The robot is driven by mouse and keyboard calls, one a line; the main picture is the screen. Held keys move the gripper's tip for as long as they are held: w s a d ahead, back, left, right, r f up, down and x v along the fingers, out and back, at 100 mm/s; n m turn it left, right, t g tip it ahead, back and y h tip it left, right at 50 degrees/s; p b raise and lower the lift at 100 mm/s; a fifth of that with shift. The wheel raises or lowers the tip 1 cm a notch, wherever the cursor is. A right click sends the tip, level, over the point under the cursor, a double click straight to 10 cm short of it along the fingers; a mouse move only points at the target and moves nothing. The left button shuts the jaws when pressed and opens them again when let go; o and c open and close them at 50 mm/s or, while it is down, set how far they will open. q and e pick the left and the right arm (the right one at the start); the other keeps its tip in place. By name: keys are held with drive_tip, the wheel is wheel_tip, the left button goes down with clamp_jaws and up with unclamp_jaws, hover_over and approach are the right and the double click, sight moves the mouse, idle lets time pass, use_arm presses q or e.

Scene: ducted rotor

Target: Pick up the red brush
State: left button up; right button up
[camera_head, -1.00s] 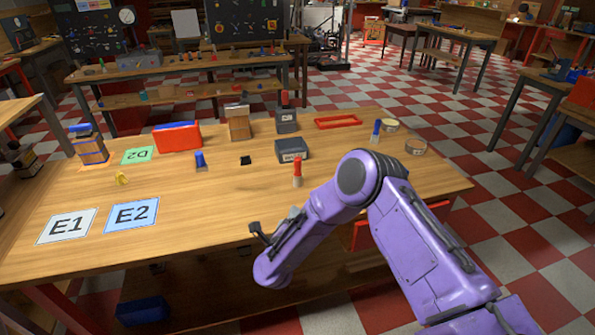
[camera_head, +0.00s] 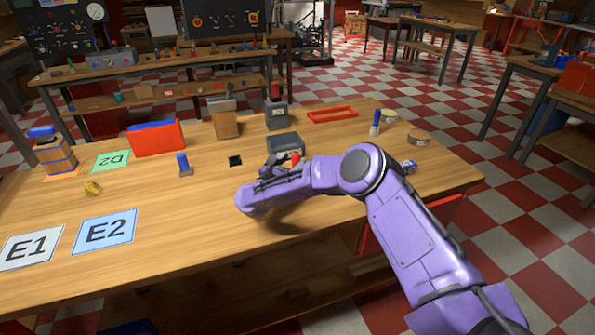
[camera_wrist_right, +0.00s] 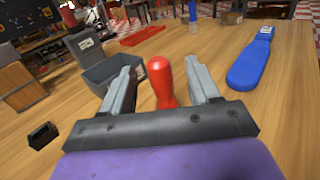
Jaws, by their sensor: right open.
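The red brush stands upright, its rounded red handle (camera_wrist_right: 163,84) showing in the right wrist view between the two grey fingers of my right gripper (camera_wrist_right: 160,78). The fingers are open, one on each side, with a visible gap to the handle. The brush's lower end is hidden behind the gripper body. In the head view my right gripper (camera_head: 282,172) is low over the table, and only a bit of the red brush (camera_head: 295,158) shows beside it. My left gripper is not in view.
A grey open box (camera_head: 284,143) stands just behind the brush. A blue-handled brush (camera_head: 376,122) stands to the right, and a blue object (camera_wrist_right: 252,58) lies right of the gripper. A red tray (camera_head: 332,115) lies behind. The table's front left is clear around cards E1 and E2.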

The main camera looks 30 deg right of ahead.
sight(298, 155)
drive_tip(key=shift+w+d+r, duration=0.1)
drive_tip(key=shift+w+d, duration=0.2)
drive_tip(key=p+x, duration=0.2)
drive_tip(key=x, duration=0.2)
drive_tip(key=shift+w, duration=0.1)
drive_tip(key=shift+d+f, duration=0.25)
drive_tip(key=shift+d, duration=0.15)
drive_tip(key=shift+a, duration=0.2)
drive_tip(key=c, duration=0.4)
clamp_jaws()
